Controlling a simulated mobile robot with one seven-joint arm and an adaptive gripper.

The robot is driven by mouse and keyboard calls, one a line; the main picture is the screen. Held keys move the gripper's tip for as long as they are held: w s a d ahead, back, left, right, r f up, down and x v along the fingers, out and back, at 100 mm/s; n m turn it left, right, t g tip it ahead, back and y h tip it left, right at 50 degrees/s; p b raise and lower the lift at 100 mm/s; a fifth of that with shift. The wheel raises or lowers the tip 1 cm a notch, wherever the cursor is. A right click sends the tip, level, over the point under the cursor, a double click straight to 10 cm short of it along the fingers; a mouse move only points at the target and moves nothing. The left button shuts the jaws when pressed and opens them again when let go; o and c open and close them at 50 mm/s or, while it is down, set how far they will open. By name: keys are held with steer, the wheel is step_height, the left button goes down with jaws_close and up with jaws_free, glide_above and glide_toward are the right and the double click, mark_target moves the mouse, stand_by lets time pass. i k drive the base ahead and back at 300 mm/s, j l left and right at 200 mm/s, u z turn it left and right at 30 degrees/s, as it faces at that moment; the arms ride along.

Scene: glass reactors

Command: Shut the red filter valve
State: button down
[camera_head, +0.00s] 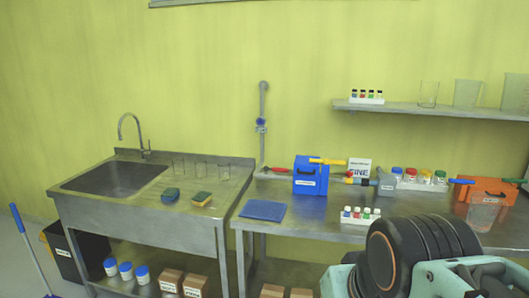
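A blue box (311,176) stands on the metal bench, with a yellow lever (327,161) across its top. A small red handle (276,170) sits on the pipework at the box's left side. Another small red part (361,181) shows between the blue box and a grey box (387,183). I cannot tell which red part is the filter valve, or whether it is open or shut. My black and mint arm fills the lower right, in front of the bench. My gripper's fingers are not visible.
An orange box (486,190) with blue and green handles stands farther right. A rack of small bottles (360,215) and a blue mat (263,210) lie on the bench (296,221). A sink (113,179) is at left. A shelf (433,109) hangs above.

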mark_target(266, 168)
steer(key=i+j, duration=0.1)
steer(key=i, duration=1)
steer(key=i+j+z, duration=0.15)
steer(key=i, duration=0.95)
steer(key=k+l+u, duration=0.25)
steer(key=l, duration=0.15)
steer(key=i+j+z, duration=0.2)
steer(key=j, duration=0.15)
